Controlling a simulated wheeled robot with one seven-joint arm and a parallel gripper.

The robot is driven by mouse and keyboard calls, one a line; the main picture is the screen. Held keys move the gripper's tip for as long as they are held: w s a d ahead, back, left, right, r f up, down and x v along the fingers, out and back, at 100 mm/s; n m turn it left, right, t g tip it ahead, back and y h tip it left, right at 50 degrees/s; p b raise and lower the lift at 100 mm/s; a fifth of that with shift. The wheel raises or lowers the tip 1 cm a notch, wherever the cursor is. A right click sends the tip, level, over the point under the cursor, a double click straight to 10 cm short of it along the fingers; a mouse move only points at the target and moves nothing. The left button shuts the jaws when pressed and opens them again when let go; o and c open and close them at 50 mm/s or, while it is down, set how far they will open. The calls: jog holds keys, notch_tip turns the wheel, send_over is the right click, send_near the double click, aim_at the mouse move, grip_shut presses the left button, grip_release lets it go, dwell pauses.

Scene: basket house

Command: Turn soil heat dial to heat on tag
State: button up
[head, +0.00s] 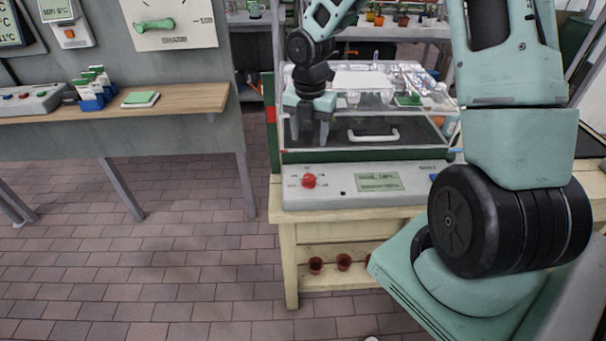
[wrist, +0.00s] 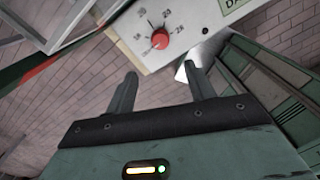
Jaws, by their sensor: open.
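The soil heat dial is a red knob (head: 309,181) on the left of a pale control panel (head: 340,198) at the front of a glass-lidded case. In the wrist view the red knob (wrist: 160,39) has marks around it, with 16 and 28 legible. The knob's exact setting is too small to tell. A green display tag (head: 379,182) sits right of the knob; its text is not clearly legible. My gripper (head: 310,140) is open and empty, above the panel and apart from the knob. It also shows in the wrist view (wrist: 160,85), fingers apart, below the knob.
The glass-lidded case (head: 350,110) with a white handle (head: 374,135) stands just behind the panel. A wooden wall shelf (head: 180,101) with small packets is at the left. The brick floor (head: 150,270) at left is clear.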

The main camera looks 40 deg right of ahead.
aim_at(309, 177)
notch_tip(309, 177, down, 14)
jog(key=shift+d+r, duration=0.1)
jog(key=shift+r, duration=0.1)
jog(key=c, duration=1)
